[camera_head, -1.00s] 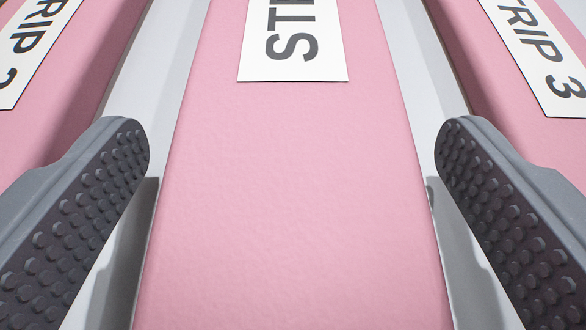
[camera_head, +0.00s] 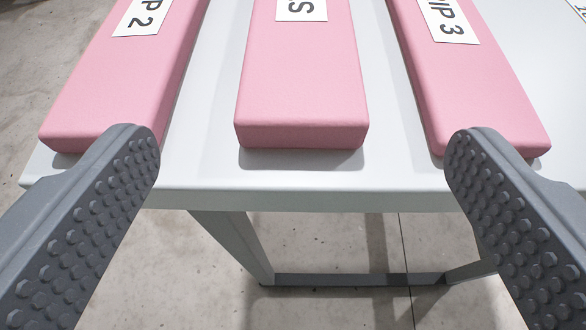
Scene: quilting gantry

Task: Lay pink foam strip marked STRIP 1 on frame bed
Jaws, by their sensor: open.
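My gripper (camera_head: 303,175) is open and empty, its two studded grey fingers wide apart in front of the table's near edge. A pink foam strip (camera_head: 300,85) lies flat on the white table in the middle, between and beyond the fingertips. Its white label (camera_head: 301,10) is cut off by the top of the view and shows only a letter S, so its number cannot be read. The frame bed cannot be made out in this view.
A pink strip labelled 2 (camera_head: 115,85) lies at the left and one labelled 3 (camera_head: 475,90) at the right, with gaps of bare table (camera_head: 215,80) between strips. Concrete floor (camera_head: 340,245) shows below the table's near edge. Table legs (camera_head: 235,245) stand beneath.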

